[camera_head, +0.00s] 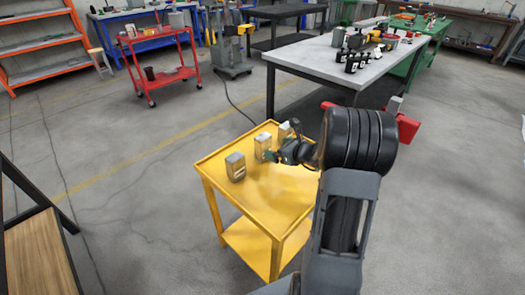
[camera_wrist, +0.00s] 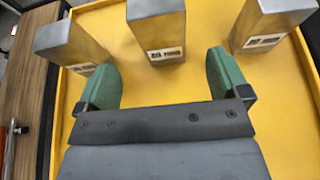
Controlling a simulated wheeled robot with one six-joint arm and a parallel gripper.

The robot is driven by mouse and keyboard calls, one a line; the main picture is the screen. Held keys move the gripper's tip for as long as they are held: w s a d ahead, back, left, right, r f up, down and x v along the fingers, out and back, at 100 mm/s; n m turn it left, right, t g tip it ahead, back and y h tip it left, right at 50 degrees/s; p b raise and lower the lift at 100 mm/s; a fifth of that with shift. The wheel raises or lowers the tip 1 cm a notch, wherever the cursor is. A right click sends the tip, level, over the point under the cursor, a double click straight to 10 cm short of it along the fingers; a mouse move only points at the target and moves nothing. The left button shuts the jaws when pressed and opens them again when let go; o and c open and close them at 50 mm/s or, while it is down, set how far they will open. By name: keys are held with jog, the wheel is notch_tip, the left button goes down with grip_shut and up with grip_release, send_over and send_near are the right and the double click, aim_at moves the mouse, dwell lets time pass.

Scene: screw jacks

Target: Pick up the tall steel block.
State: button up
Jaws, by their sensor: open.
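Three grey steel blocks stand upright in a row on the yellow cart (camera_head: 217,162). The left block (camera_head: 236,167), the middle block (camera_head: 263,147) and the right block (camera_head: 285,130) look alike, and I cannot surely tell which is tallest. My gripper (camera_head: 277,155) is open and empty, close to the middle and right blocks. In the wrist view, the green fingers of my gripper (camera_wrist: 159,75) are wide apart. The middle block (camera_wrist: 158,30) stands ahead of the gap. The left block (camera_wrist: 68,45) and right block (camera_wrist: 270,25) stand outside the fingers.
The cart top in front of the blocks is bare. A wooden-topped table (camera_head: 38,255) stands at lower left. A grey workbench (camera_head: 335,60) with black items is behind right, and a red cart (camera_head: 155,60) behind left. Open floor lies between.

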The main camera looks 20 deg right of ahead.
aim_at(267, 146)
jog(key=shift+b+x, duration=0.4)
jog(key=shift+x, duration=4.05)
jog(key=shift+c, duration=0.3)
jog(key=c, duration=1.5)
jog(key=shift+c, duration=0.3)
jog(key=shift+r, duration=0.15)
